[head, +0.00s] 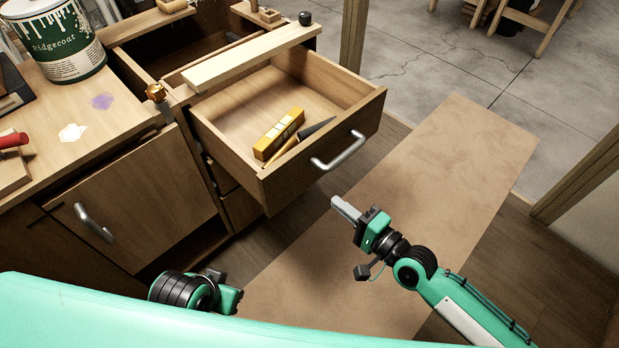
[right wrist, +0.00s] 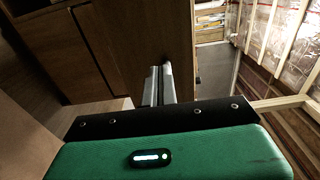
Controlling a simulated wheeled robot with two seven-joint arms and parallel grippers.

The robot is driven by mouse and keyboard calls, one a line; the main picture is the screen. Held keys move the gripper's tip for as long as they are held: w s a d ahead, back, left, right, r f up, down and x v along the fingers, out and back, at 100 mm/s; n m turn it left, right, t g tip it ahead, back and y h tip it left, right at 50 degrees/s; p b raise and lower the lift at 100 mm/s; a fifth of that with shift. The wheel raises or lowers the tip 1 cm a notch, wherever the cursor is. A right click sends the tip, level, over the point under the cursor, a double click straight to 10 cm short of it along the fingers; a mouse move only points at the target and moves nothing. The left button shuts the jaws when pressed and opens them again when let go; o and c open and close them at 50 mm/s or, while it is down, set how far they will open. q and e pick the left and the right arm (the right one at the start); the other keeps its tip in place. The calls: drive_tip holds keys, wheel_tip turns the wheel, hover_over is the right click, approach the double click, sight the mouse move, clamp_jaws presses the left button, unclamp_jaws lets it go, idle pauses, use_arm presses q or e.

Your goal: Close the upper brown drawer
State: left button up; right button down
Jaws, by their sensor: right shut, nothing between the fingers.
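The upper brown drawer (head: 325,165) is pulled well out of the wooden cabinet in the head view. Its metal bar handle (head: 340,150) is on the front panel. A yellow block (head: 279,134) and a dark pointed tool (head: 315,129) lie inside. My right gripper (head: 345,208) is shut and empty, in front of the drawer and below its handle, with a gap in the head view. In the right wrist view its fingers (right wrist: 159,86) point toward a brown wooden panel. My left gripper (head: 228,298) shows only partly at the bottom; its fingers are hidden.
A paint can (head: 55,38) stands on the worktop at left. A closed cabinet door (head: 140,200) is left of the drawer.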

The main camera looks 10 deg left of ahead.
sight(299, 172)
drive_tip(key=x, duration=0.9)
drive_tip(key=shift+w+a, duration=0.25)
drive_tip(key=shift+a, duration=0.05)
use_arm(q)
drive_tip(key=shift+w+f, duration=0.1)
drive_tip(key=shift+f, duration=0.2)
use_arm(e)
drive_tip(key=shift+w+a, duration=0.3)
drive_tip(key=shift+a, duration=0.1)
